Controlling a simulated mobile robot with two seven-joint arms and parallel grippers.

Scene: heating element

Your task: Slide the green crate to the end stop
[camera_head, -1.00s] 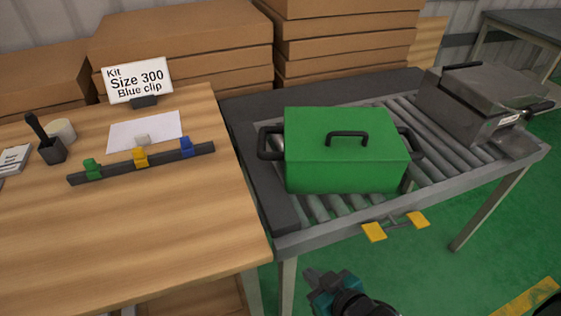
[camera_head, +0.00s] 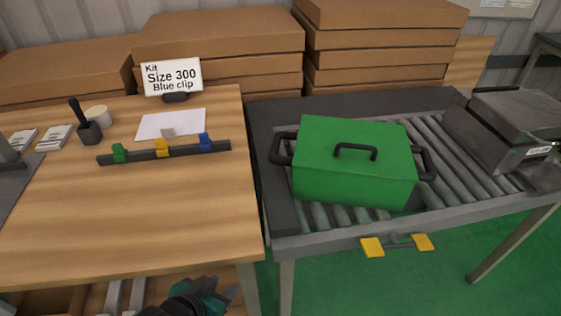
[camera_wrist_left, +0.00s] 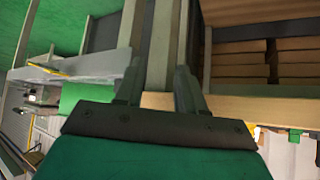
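The green crate (camera_head: 352,168) is a closed box with a black handle on its lid and black handles at both ends. It sits upright on the roller conveyor (camera_head: 347,214), near the dark left end plate (camera_head: 279,190). I cannot tell for sure which part is the end stop. My left gripper (camera_head: 212,294) shows partly at the bottom of the head view, below the table's front edge and well apart from the crate. In the left wrist view its two fingers (camera_wrist_left: 158,85) are apart with nothing visibly held. My right gripper is not in view.
A wooden table (camera_head: 150,215) stands left of the conveyor, with a rail (camera_head: 185,152) of coloured clips and a kit sign (camera_head: 172,77). A grey case (camera_head: 505,130) is at the conveyor's right. Yellow pedals (camera_head: 397,245) jut from its front. Cardboard boxes are stacked behind.

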